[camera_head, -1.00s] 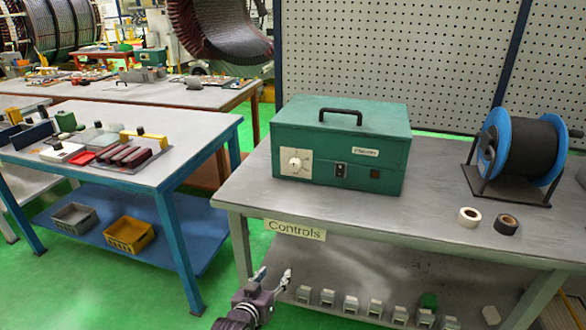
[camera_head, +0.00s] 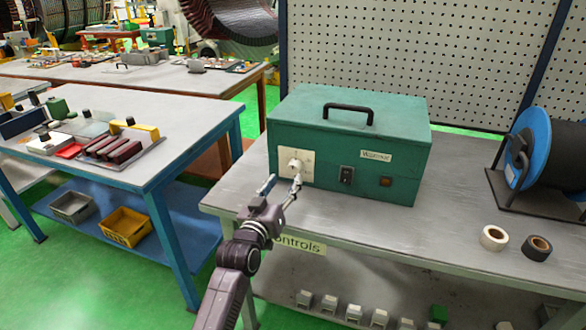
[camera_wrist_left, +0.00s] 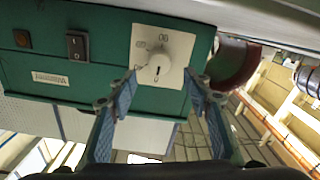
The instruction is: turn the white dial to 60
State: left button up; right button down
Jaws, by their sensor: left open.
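The white dial (camera_head: 295,165) sits on a cream plate at the left of the front face of a green box (camera_head: 350,130). In the left wrist view the dial (camera_wrist_left: 158,68) shows a dark pointer line, and the picture of the box is upside down. Markings around it are too small to read surely. My left gripper (camera_head: 284,184) is open and empty in front of the plate, its fingers pointing at the dial. In the left wrist view its fingers (camera_wrist_left: 162,90) are spread below the dial, apart from it. My right gripper is not in view.
The box stands on a grey workbench (camera_head: 440,222) and carries a black switch (camera_head: 346,175) and an amber button (camera_head: 385,181). Two tape rolls (camera_head: 494,238) and a cable reel (camera_head: 535,150) are on the right. A pegboard (camera_head: 410,60) stands behind.

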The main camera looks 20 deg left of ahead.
aim_at(293, 169)
pick_arm(q)
jog(key=shift+w+d+r, duration=0.1)
jog(key=shift+w+r, duration=0.05)
jog(key=shift+w, duration=2.85)
jog(key=c, duration=1.1)
jog(key=shift+c, duration=0.2)
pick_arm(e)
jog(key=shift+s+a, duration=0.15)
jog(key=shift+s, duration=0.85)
